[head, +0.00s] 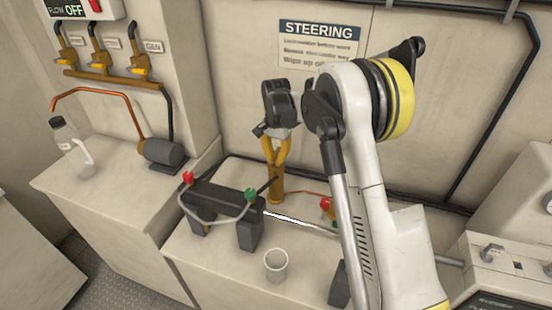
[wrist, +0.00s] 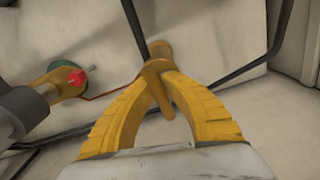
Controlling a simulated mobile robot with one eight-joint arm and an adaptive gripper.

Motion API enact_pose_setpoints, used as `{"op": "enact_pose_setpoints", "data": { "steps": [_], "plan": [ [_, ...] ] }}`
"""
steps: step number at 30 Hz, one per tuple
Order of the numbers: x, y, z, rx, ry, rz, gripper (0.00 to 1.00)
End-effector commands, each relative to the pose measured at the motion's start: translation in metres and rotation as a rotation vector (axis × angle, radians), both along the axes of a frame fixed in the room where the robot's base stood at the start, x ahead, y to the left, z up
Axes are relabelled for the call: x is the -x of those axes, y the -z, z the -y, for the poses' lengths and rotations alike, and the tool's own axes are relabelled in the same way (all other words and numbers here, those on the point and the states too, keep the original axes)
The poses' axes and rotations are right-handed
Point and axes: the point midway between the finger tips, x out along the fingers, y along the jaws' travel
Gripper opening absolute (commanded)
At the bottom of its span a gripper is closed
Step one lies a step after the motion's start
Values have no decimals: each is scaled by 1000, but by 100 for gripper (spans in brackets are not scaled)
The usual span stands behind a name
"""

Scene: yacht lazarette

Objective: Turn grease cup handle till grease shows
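The brass grease cup (head: 276,190) stands upright on the pale bench below the STEERING sign. My gripper (head: 275,161) comes down over its top, with both yellow fingers bowed out and their tips together at the cup. In the wrist view my gripper (wrist: 158,70) has its tips closed in on a short brass handle (wrist: 168,102), which slants between the fingers. The cup's body (wrist: 159,48) shows just beyond the tips. The fingers hide part of the handle and the cup's top. I cannot make out any grease.
A dark bracket (head: 222,199) with red and green knobs stands left of the cup. A small white cup (head: 276,265) stands in front. A bottle (head: 70,147) and a dark motor-like cylinder (head: 163,153) are on the left bench. Dark pipes (head: 513,95) run along the wall.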

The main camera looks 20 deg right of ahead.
Motion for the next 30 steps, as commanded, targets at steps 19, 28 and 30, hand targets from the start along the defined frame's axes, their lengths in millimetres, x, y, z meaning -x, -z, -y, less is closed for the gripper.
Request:
{"op": "enact_pose_setpoints", "data": {
  "steps": [19,28,30],
  "plan": [
    [0,-1,0,0,611,0,0],
    [-1,-1,0,-1,895,1,0],
    [-1,0,0,-1,961,1,0]
  ]
}}
